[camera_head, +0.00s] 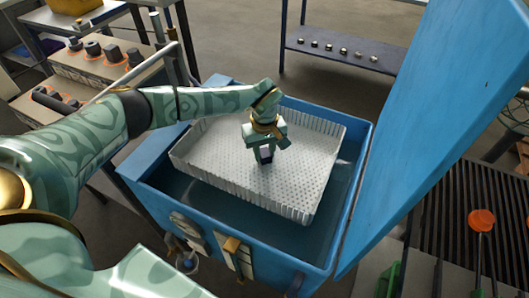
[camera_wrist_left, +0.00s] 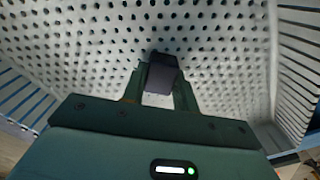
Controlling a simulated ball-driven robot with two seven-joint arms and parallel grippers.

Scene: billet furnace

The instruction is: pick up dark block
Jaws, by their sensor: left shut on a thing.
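The dark block (camera_wrist_left: 161,76) is between the two fingers of my left gripper (camera_wrist_left: 160,92) in the left wrist view. In the head view my left gripper (camera_head: 264,158) points down inside the white perforated basket, shut on the dark block (camera_head: 266,154). Most of the block is hidden by the fingers in the head view. I cannot tell whether the block still touches the basket floor. My right gripper is not in view.
The white perforated basket (camera_head: 205,176) sits in a blue tank (camera_head: 150,192) with dark liquid around it. A raised blue lid (camera_head: 430,110) stands on the right. A blue table (camera_head: 345,55) with several small pieces is behind. A bench with dark cylinders (camera_head: 93,48) is at the left.

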